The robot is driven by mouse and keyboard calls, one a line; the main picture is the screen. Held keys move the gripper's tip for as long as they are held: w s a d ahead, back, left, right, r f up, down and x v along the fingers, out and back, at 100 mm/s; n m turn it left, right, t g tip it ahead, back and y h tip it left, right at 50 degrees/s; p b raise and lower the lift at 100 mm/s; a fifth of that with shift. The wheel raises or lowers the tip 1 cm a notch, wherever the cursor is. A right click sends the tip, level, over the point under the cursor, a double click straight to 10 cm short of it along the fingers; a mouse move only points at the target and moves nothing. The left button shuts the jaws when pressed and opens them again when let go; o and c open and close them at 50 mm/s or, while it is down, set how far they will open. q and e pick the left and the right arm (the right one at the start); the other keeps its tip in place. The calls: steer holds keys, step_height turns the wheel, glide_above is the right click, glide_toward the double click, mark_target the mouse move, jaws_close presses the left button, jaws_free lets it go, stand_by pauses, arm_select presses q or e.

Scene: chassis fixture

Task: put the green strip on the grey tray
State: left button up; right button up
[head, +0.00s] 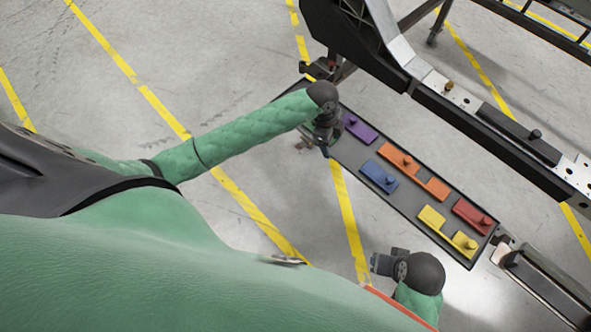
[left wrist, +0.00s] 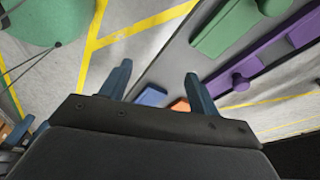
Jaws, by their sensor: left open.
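The green strip (left wrist: 232,25) shows at the top of the left wrist view, lying on a grey surface beside a purple strip, with a round knob on it. In the head view I cannot make it out; my left arm and hand may hide it. The long dark grey tray (head: 403,202) holds several coloured strips in the head view. My left gripper (head: 325,148) is over the tray's far left end. In the left wrist view its fingers (left wrist: 158,70) are apart with nothing held; the green strip is beyond them. My right gripper (head: 378,264) is near the tray's front right side, its jaws unclear.
On the tray are purple (head: 359,128), orange (head: 412,170), blue (head: 380,177), red (head: 473,216) and yellow (head: 446,228) strips. A chassis rail (head: 490,135) runs along behind the tray. The floor with yellow lines is clear in front of it.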

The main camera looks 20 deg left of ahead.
arm_select(q)
steer(key=s+d+f+n+h, duration=0.15)
steer(key=s+d+n, duration=0.3)
steer(key=s, duration=0.45)
steer(key=s+a+n+t+y, duration=0.1)
steer(key=s+n, duration=0.4)
steer(key=s, duration=0.4)
steer(key=s+a+r+n+t+y, duration=0.1)
steer(key=s+a+n, duration=0.1)
steer(key=s+n, duration=0.4)
steer(key=s, duration=0.4)
steer(key=shift+a, duration=0.3)
arm_select(e)
steer(key=shift+a, duration=0.1)
steer(key=shift+a, duration=0.1)
arm_select(q)
steer(key=shift+s+a+r+p, duration=0.35)
steer(key=shift+a+r+p, duration=0.15)
steer(key=shift+a+r, duration=0.35)
arm_select(e)
steer(key=shift+s+d+r, duration=0.3)
steer(key=shift+d+r, duration=0.45)
steer(key=shift+r, duration=0.15)
arm_select(q)
steer(key=shift+d, duration=0.15)
